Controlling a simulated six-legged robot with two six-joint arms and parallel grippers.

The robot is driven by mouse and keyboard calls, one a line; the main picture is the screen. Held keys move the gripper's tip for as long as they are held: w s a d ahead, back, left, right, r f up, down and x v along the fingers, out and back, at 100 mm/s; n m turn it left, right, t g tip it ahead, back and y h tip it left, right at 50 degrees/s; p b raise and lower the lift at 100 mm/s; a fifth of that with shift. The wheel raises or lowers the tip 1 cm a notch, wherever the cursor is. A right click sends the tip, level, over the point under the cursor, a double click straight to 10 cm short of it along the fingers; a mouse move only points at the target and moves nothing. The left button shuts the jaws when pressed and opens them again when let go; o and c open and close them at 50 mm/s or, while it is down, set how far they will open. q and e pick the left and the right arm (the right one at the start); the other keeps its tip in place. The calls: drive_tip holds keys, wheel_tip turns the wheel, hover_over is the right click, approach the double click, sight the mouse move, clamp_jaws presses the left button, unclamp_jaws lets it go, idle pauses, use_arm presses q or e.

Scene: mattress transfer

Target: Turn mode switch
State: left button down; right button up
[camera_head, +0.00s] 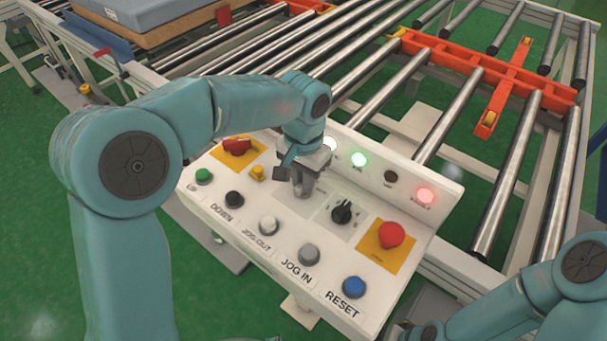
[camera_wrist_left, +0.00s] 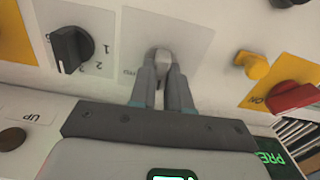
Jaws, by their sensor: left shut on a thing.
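A white control panel (camera_head: 225,217) with buttons and switches stands in front of me. My left gripper (camera_head: 302,190) points down at its upper middle, between a yellow button (camera_head: 257,173) and a black knob (camera_head: 342,213). In the left wrist view the fingers (camera_wrist_left: 166,82) are shut on a small silver switch (camera_wrist_left: 162,58) on a light grey square plate (camera_wrist_left: 190,30). The black knob also shows there (camera_wrist_left: 70,48), on its own plate numbered 1 to 3. The labels do not show clearly which switch is the mode switch. The right gripper is out of view.
A red rotary switch (camera_head: 237,146) and a red mushroom button (camera_head: 390,235) flank the row. Green, black, white, grey and blue (camera_head: 353,286) buttons line the front. Lamps run along the back, one green (camera_head: 358,159), one red (camera_head: 425,195). A roller conveyor (camera_head: 330,50) lies behind.

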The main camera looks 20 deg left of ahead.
use_arm(q)
drive_tip(key=shift+r+m, duration=0.1)
drive_tip(key=shift+m, duration=0.2)
drive_tip(key=c, duration=1.1)
unclamp_jaws()
drive_tip(key=shift+r, duration=0.1)
wheel_tip(320, 180, up, 16)
drive_tip(key=shift+r+p, duration=0.1)
drive_tip(key=shift+p, duration=0.8)
drive_tip(key=shift+s, duration=0.15)
